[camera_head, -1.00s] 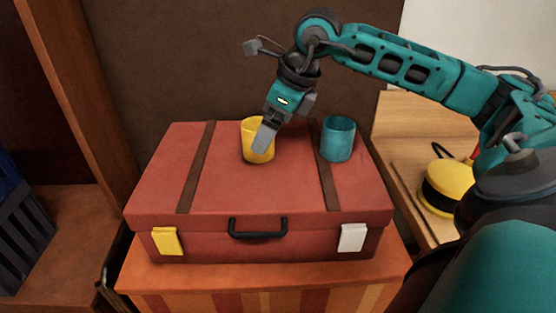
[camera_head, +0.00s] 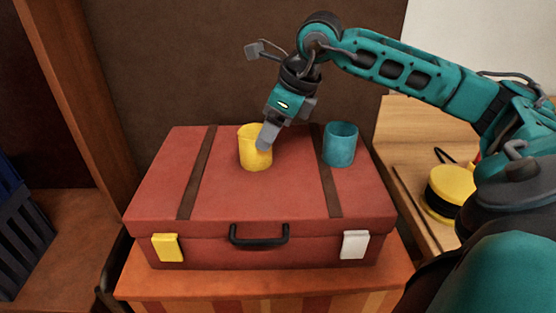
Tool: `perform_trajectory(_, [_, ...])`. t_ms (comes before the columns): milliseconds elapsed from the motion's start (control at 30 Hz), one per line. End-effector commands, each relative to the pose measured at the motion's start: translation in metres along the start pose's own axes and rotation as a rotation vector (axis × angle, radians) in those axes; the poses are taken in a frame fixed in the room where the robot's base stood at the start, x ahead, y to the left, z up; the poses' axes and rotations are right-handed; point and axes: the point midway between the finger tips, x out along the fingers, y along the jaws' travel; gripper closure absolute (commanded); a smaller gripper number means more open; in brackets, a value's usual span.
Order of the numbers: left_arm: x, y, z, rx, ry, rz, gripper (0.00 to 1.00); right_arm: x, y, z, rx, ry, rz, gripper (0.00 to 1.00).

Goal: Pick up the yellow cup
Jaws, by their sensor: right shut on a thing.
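The yellow cup (camera_head: 252,155) stands upright on top of the red suitcase (camera_head: 275,195), a little left of its middle. My right gripper (camera_head: 265,143) reaches down from the upper right to the cup's right side. It is shut on the cup at its right wall and covers part of the rim there. Whether the cup's base touches the lid cannot be told for sure. My left gripper is not in view.
A teal cup (camera_head: 340,146) stands on the suitcase to the right of the yellow cup, close to my right gripper. The suitcase rests on an orange striped stand (camera_head: 260,288). A wooden table (camera_head: 405,125) with a yellow-and-black round object (camera_head: 452,183) is at the right.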

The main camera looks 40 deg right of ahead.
Motion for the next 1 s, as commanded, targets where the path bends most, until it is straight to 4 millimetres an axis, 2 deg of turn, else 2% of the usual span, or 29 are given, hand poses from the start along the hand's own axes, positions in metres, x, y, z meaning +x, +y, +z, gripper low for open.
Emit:
perform_trajectory(33, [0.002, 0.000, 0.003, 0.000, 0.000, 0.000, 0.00, 0.043, 0.032, -0.037, -0.009, 0.141, 0.107, 0.70])
perform_trajectory(267, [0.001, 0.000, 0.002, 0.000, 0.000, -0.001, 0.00, 0.036, 0.031, -0.034, -0.009, 0.140, 0.106, 0.70])
perform_trajectory(300, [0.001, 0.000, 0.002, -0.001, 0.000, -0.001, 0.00, 0.033, 0.030, -0.032, -0.009, 0.140, 0.106, 0.75])
perform_trajectory(333, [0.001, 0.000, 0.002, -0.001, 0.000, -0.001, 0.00, 0.030, 0.030, -0.031, -0.009, 0.139, 0.105, 0.75])
perform_trajectory(367, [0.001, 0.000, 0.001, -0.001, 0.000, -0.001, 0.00, 0.027, 0.029, -0.029, -0.009, 0.138, 0.105, 0.80])
perform_trajectory(400, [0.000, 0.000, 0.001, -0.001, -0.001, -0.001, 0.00, 0.022, 0.029, -0.026, -0.009, 0.138, 0.104, 0.86])
perform_trajectory(433, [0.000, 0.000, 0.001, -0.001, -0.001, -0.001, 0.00, 0.017, 0.028, -0.024, -0.009, 0.137, 0.104, 0.88])
perform_trajectory(467, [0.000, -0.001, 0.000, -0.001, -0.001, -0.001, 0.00, 0.013, 0.028, -0.022, -0.010, 0.137, 0.105, 0.97])
perform_trajectory(500, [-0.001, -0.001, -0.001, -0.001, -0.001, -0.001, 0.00, 0.006, 0.027, -0.018, -0.010, 0.136, 0.104, 1.00])
perform_trajectory(1000, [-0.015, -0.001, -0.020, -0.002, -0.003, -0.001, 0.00, -0.105, 0.013, 0.034, -0.008, 0.125, 0.092, 1.00])
